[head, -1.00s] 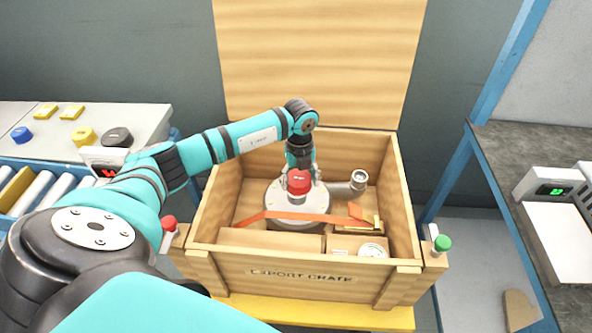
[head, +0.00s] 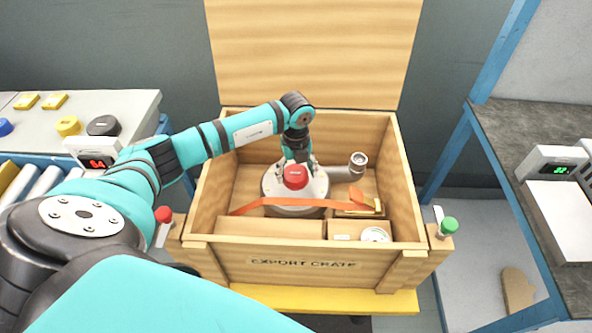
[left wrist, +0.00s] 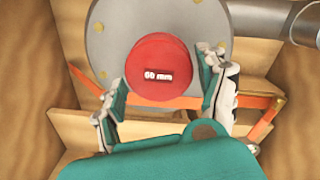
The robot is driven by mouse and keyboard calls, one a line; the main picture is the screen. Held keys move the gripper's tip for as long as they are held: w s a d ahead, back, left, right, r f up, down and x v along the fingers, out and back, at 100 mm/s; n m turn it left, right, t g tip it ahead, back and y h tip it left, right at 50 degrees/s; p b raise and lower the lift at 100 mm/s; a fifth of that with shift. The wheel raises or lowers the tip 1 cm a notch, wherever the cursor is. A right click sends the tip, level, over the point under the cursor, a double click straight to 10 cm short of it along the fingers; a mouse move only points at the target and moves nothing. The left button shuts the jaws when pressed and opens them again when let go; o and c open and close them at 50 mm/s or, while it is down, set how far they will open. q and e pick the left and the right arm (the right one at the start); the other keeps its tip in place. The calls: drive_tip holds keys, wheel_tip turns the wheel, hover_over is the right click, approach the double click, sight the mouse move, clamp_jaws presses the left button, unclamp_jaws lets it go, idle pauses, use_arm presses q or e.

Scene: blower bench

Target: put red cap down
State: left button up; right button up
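The red cap (head: 295,176), marked "60 mm" in the left wrist view (left wrist: 160,66), sits over the middle of the round grey blower (head: 318,188) inside the export crate (head: 226,252). My left gripper (head: 297,170) reaches down into the crate at the cap. In the left wrist view my left gripper's fingers (left wrist: 165,85) stand apart on either side of the cap. A gap shows between the right finger and the cap; the left finger is close to its edge. The cap's underside is hidden. My right gripper is out of view.
An orange strap (head: 335,208) crosses in front of the blower, near cardboard boxes (head: 268,229) and a round gauge (head: 375,234). The blower's pipe (head: 357,164) points right. The crate walls surround the arm; the lid (head: 312,50) stands open. A bench (head: 545,130) stands right.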

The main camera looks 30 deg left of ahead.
sight(296, 174)
use_arm(q)
drive_tip(key=shift+o, duration=1.2)
drive_tip(key=shift+r, duration=0.1)
drive_tip(key=shift+r, duration=0.25)
wheel_tip(296, 174, up, 12)
drive_tip(key=p, duration=1)
drive_tip(key=shift+r, duration=0.25)
